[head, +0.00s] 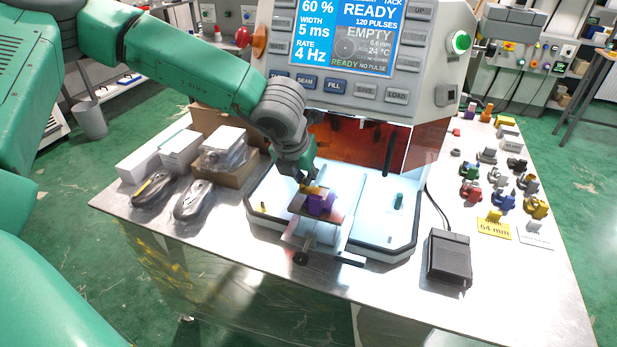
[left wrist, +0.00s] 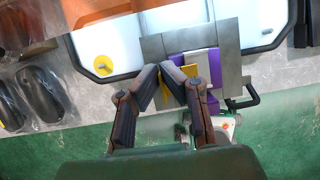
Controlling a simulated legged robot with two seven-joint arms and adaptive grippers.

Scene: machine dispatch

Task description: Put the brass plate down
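My left gripper (head: 308,184) points down over the small metal fixture (head: 327,233) at the front of the white machine bed. In the left wrist view the fingertips (left wrist: 163,70) are close together, with the yellow brass plate (left wrist: 181,92) at them; they appear shut on it. In the head view the brass plate (head: 315,190) shows only as a small yellow patch below the fingers, beside a purple block (head: 321,205). The purple block (left wrist: 206,82) also shows between grey metal pieces in the left wrist view. Whether the plate touches the fixture is unclear. My right gripper is not in view.
The machine's panel (head: 350,45) stands behind, above an orange window (head: 360,143). Boxes (head: 180,148) and two wrapped dark items (head: 194,200) lie left. A black pedal (head: 447,257) and several coloured parts (head: 503,201) are right. The front table strip is clear.

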